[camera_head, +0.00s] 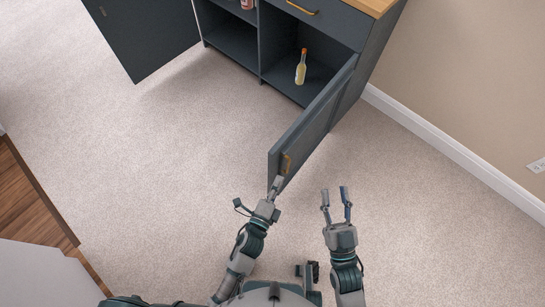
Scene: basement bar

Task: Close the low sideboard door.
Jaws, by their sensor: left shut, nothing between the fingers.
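The low sideboard (336,27) is dark grey-blue with a light wood top. Its right door (318,118) stands wide open, swung out toward me, with a brass handle (286,164) near its free edge. My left gripper (277,184) is shut at the free edge of this door, just below the handle; I cannot tell whether it touches. My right gripper (337,192) is open and empty, over the carpet to the right of the door.
Another dark panel (143,38), with a brass handle, stands open at the upper left. A yellow bottle (301,69) stands in the right compartment. A white baseboard (450,148) runs along the right wall. Carpet (180,150) is clear on both sides of the right door.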

